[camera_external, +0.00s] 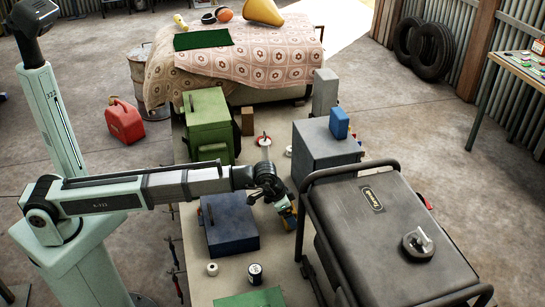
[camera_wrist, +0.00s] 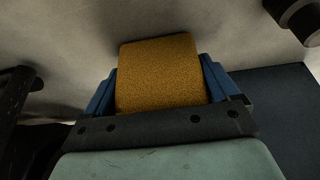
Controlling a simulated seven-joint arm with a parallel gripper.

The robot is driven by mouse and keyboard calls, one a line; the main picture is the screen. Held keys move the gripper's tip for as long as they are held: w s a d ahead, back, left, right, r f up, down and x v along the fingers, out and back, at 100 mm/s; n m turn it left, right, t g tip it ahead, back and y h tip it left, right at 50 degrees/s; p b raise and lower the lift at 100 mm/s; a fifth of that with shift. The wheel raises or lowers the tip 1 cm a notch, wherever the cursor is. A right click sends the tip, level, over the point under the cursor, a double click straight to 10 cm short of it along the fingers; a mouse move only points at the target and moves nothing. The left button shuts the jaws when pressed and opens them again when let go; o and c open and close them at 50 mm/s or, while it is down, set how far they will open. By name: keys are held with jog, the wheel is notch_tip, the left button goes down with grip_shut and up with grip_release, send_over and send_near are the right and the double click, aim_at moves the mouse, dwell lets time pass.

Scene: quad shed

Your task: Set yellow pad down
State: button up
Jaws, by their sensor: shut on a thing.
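A yellow pad (camera_wrist: 160,76) with a grainy surface sits between the blue fingers of my gripper (camera_wrist: 163,88) in the wrist view. My gripper is shut on it. In the external view my gripper (camera_external: 286,209) is over the grey bench top, right of a dark blue box (camera_external: 230,223). Only a small bit of the yellow pad (camera_external: 291,212) shows there, beside the fingers. I cannot tell whether the pad touches the surface below it.
A white roll (camera_external: 212,268) and a dark can (camera_external: 255,274) are in front.

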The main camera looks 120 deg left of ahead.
jog(key=shift+f, duration=0.1)
jog(key=o, duration=0.8)
jog(key=shift+c, duration=0.2)
jog(key=v, duration=1.2)
